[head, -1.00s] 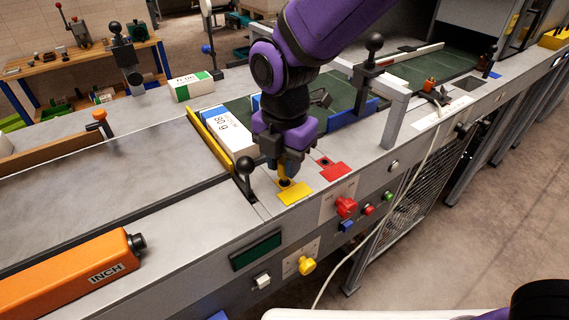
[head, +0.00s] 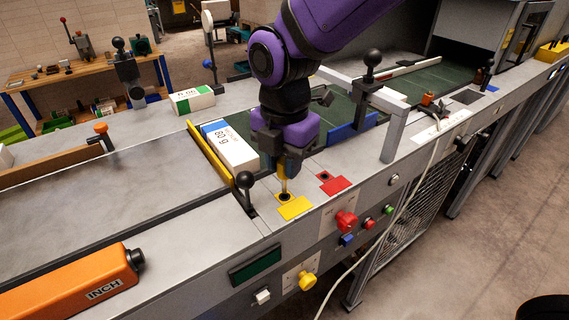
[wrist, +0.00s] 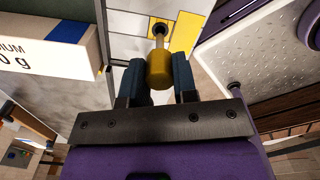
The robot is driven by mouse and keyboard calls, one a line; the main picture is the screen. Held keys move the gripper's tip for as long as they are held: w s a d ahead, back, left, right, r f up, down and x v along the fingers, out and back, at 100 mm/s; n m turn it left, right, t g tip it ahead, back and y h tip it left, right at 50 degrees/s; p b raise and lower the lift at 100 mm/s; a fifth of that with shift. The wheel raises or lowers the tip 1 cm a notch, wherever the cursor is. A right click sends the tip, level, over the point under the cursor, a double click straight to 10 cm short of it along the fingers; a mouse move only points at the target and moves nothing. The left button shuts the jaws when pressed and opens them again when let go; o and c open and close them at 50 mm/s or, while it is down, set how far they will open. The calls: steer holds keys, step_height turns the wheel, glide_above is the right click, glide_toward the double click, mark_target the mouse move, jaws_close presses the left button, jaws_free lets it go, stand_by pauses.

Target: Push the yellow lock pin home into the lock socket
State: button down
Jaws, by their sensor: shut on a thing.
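My gripper (wrist: 158,82) is shut on the yellow lock pin (wrist: 158,68), with one dark blue finger on each side of its head. The pin points down at the lock socket (wrist: 160,28), a dark round hole in a yellow plate. In the head view the pin (head: 285,184) hangs upright below my gripper (head: 286,168), over the hole in the yellow plate (head: 297,208). Its thin lower end meets the hole in the picture. I cannot tell how deep it sits, but its head is clear above the plate.
A red plate (head: 336,185) with its own hole lies right of the yellow one. A black ball-topped lever (head: 245,181) stands close on the left. A white ream (head: 230,148) lies behind, against a yellow bar. Buttons line the front panel.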

steer(key=shift+r, duration=0.15)
steer(key=shift+r, duration=1.95)
steer(key=w+d+r, duration=0.2)
steer(key=w+d, duration=0.4)
steer(key=d, duration=0.2)
steer(key=shift+f, duration=2.95)
steer(key=shift+f, duration=2.75)
steer(key=c, duration=0.8)
jaws_free()
